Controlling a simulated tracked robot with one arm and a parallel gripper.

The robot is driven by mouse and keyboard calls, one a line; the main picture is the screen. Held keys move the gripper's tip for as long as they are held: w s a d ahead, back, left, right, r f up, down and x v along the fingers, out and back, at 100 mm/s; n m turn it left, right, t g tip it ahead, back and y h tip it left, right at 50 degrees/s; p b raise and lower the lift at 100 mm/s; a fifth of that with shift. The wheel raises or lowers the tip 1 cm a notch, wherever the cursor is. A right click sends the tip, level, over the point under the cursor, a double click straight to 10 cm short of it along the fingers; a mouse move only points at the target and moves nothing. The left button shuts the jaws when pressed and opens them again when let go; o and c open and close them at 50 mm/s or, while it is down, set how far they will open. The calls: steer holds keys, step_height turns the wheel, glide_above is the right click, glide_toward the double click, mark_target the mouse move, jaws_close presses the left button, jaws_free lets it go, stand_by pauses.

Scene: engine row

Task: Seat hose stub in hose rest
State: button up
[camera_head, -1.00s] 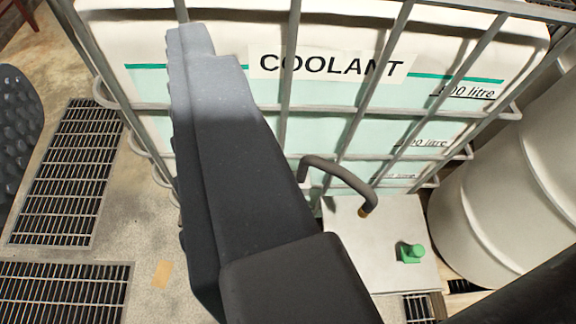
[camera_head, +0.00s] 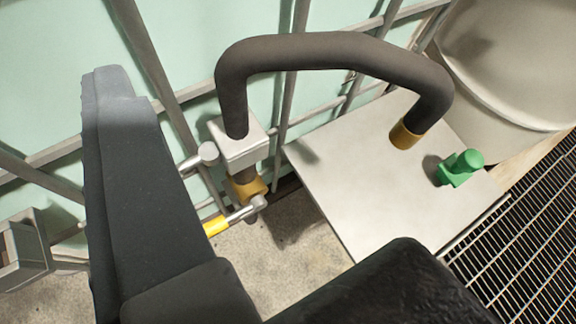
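A thick dark hose (camera_head: 340,52) arches across the upper middle. Its left leg goes down into a pale block (camera_head: 238,145), and a brass fitting (camera_head: 247,188) shows below that. Its right end has a brass collar (camera_head: 405,134), seen over a pale plate (camera_head: 350,175); I cannot tell whether it touches the plate. A small green fitting (camera_head: 460,167) stands on the plate, right of the collar. I cannot tell which part is the hose rest. My gripper (camera_head: 112,88) is left of the hose and apart from it in the picture; its finger gap is hidden.
A caged coolant tank (camera_head: 60,100) fills the back left, with grey bars (camera_head: 150,60) behind the hose. A yellow-banded lever (camera_head: 218,226) sticks out below the pale block. A pale drum (camera_head: 510,60) stands at upper right and a floor grate (camera_head: 520,230) at lower right.

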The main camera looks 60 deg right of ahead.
steer(key=g+h+p, duration=0.1)
steer(key=h, duration=0.1)
glide_toward(238, 107)
steer(key=s+a+r, duration=0.1)
steer(key=a, duration=0.1)
steer(key=shift+m, duration=0.4)
steer(key=b+x, duration=0.1)
steer(key=x, duration=0.3)
steer(key=b+x, duration=0.1)
steer(key=x, duration=0.3)
steer(key=shift+s+d, duration=0.15)
steer(key=shift+d, duration=0.25)
steer(key=shift+d+b+x, duration=0.25)
steer(key=shift+b+x, duration=0.7)
steer(key=shift+x, duration=1.35)
steer(key=shift+d+f, duration=0.1)
steer(key=shift+d, duration=0.05)
steer(key=shift+c, duration=0.2)
jaws_close()
